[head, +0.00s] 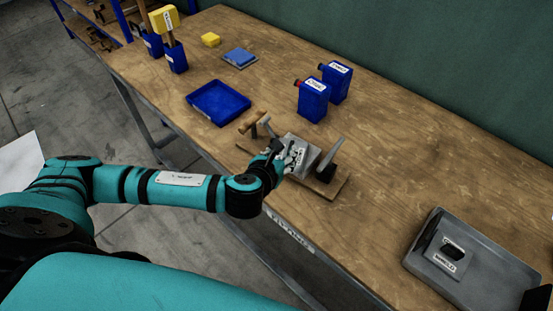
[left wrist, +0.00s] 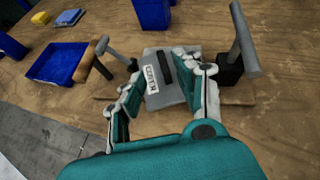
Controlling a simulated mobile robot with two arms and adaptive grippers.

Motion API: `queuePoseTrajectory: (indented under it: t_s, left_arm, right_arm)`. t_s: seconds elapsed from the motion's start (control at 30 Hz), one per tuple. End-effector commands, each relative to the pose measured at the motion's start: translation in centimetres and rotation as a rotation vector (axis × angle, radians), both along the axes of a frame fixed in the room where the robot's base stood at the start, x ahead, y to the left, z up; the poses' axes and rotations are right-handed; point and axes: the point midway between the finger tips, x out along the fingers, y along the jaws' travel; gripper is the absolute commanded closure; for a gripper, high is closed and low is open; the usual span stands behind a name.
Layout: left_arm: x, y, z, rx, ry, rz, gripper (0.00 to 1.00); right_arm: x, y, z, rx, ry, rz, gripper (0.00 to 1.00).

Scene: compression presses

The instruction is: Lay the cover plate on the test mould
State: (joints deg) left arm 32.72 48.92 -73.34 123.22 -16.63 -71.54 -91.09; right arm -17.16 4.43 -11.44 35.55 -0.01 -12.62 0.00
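A grey plate with a black bar handle and a white label (left wrist: 153,75), which looks like the cover plate, lies at the press on the bench. Its label is too blurred to read surely. The grey block with it shows in the head view (head: 304,149); the test mould cannot be told apart beneath the plate. My left gripper (left wrist: 158,78) is open, its fingers spread on either side of the plate's handle and apart from it. In the head view the left gripper (head: 284,158) partly hides the plate. My right gripper does not show clearly.
Upright grey levers flank the plate on a wooden base (head: 325,187). A grey tray (head: 425,262) at the right holds another labelled plate with a dark handle (head: 449,256). A blue tray (head: 218,103) and blue bottles (head: 313,100) stand behind. The bench between press and grey tray is clear.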

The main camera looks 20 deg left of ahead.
Motion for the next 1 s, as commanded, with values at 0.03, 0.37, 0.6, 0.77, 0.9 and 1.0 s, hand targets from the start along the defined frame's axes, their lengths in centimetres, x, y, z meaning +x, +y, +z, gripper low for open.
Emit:
queuePoseTrajectory:
  t_s: [0.03, 0.37, 0.6, 0.77, 0.9, 1.0]
  left_arm:
    - [-0.9, 0.0, 0.4, -0.001, 0.001, 0.0, 0.66]
    - [-3.8, 0.0, 2.1, 0.001, -0.001, 0.001, 0.66]
    - [-3.8, 0.0, 2.1, 0.001, -0.001, 0.001, 0.66]
    - [-3.8, 0.0, 2.1, 0.001, -0.001, 0.001, 0.66]
    - [-3.8, 0.0, 2.1, 0.001, -0.001, 0.001, 0.66]
    - [-3.8, 0.0, 2.1, 0.001, -0.001, 0.001, 0.66]
  right_arm:
    - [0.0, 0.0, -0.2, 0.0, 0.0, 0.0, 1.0]
    - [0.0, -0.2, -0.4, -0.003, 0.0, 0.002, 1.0]
    - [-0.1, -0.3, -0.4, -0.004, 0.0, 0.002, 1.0]
    - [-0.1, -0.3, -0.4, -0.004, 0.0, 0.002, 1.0]
    - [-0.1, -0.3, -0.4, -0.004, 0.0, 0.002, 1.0]
    - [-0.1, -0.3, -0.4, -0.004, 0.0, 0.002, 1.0]
